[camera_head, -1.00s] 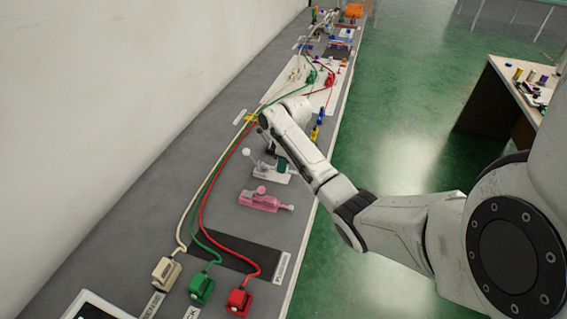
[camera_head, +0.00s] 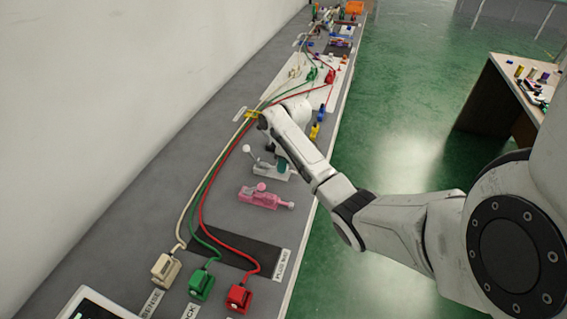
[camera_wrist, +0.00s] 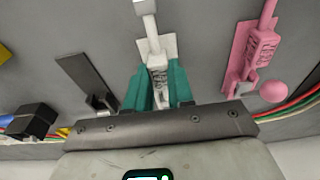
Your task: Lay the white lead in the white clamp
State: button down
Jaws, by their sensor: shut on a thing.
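The white clamp (camera_head: 270,170) stands on the grey bench, and its ball-ended lever shows to the left of its body. It is also in the middle of the wrist view (camera_wrist: 158,62). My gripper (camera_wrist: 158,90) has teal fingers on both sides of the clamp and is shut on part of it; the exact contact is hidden. In the head view my arm covers much of the gripper. The white lead (camera_head: 182,222) is cream. It runs along the wall side from a cream block (camera_head: 166,270), to the left of the clamp and apart from it.
A pink clamp (camera_head: 265,196) stands close in front, also right in the wrist view (camera_wrist: 256,55). A green lead and a red lead (camera_head: 203,203) run beside the white one. Blue and yellow pieces (camera_head: 316,130) lie beyond my arm. The bench's right edge is near.

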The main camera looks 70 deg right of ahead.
jog(key=shift+f, duration=0.6)
jog(key=c, duration=0.9)
grip_release()
jog(key=shift+o, duration=0.5)
jog(key=o, duration=0.4)
jog(key=shift+r, duration=0.1)
jog(key=shift+r+p, duration=3.3)
jog(key=shift+r, duration=0.15)
